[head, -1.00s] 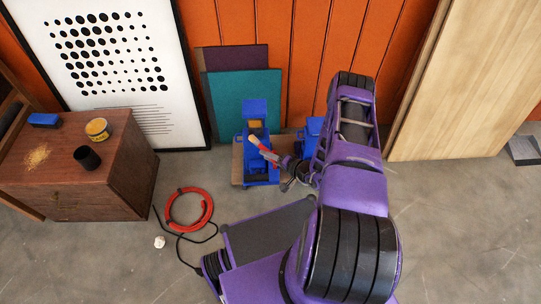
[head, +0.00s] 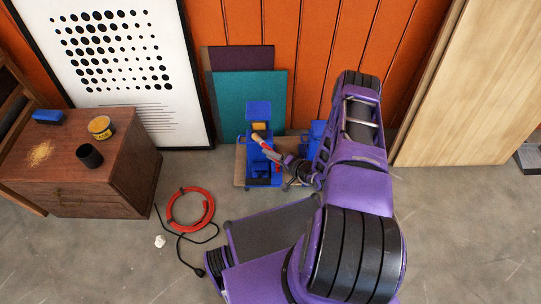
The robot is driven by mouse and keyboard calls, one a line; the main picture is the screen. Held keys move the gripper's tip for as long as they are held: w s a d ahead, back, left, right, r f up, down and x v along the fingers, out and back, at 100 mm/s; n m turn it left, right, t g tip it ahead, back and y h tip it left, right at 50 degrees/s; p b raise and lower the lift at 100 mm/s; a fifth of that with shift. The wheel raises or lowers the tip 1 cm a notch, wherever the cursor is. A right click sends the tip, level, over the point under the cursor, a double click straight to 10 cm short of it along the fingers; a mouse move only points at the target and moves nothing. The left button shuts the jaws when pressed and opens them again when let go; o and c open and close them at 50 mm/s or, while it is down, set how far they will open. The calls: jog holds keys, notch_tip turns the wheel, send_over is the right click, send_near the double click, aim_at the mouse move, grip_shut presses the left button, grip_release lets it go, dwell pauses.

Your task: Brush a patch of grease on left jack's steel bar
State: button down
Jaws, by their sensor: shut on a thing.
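The left jack (head: 259,110) is a blue press standing on a low board in front of the teal panel. My gripper (head: 284,160) is at its right side, small and partly hidden by my arm. It is shut on a brush (head: 266,147) with a red and pale handle. The brush slants up to the left across the front of the left jack. Whether its tip touches the jack, I cannot tell. The jack's steel bar and any grease on it are too small to make out. A second blue jack (head: 316,131) is mostly hidden behind my arm.
A wooden chest (head: 128,150) at left bears a yellow tin (head: 101,128), a black cup (head: 89,155), a blue brush-like block (head: 47,116) and crumbs. A red coiled hose (head: 172,222) and black cable lie on the floor. Boards lean on the orange wall.

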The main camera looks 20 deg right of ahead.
jog(key=shift+w+d, duration=0.2)
jog(key=shift+w, duration=0.4)
jog(key=shift+d, duration=0.1)
dwell(1.4)
